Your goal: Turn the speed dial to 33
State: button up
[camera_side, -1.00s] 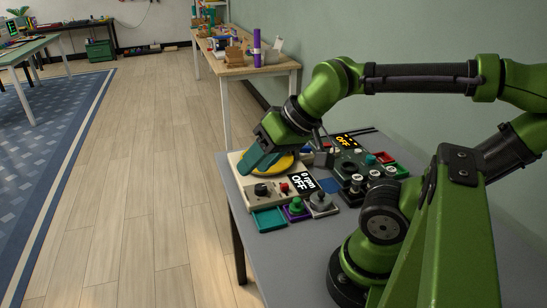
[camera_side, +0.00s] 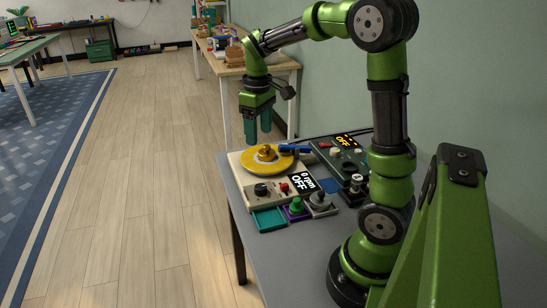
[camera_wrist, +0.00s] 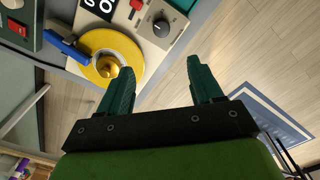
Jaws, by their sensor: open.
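The speed dial is a dark round knob (camera_side: 262,190) on the front of a cream turntable box (camera_side: 242,181); in the wrist view it shows as a grey-black dial (camera_wrist: 161,28) with markings around it. The pointer setting is too small to read. A yellow disc (camera_side: 252,164) with a brass-coloured centre piece (camera_side: 266,152) lies on the box. My gripper (camera_side: 258,137) points down above the disc's far side, clear of the dial. Its teal fingers (camera_wrist: 161,68) are apart with nothing between them.
A red switch (camera_side: 283,187) sits beside the dial. A blue arm (camera_side: 294,149) reaches over the disc's edge. A dark control panel (camera_side: 325,158) stands to the right.

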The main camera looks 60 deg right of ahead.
aim_at(261, 186)
notch_tip(261, 186, down, 17)
jog(key=shift+s+a, duration=0.1)
jog(key=shift+a, duration=0.05)
dwell(0.4)
jog(key=c, duration=1.1)
jog(key=shift+o, duration=0.2)
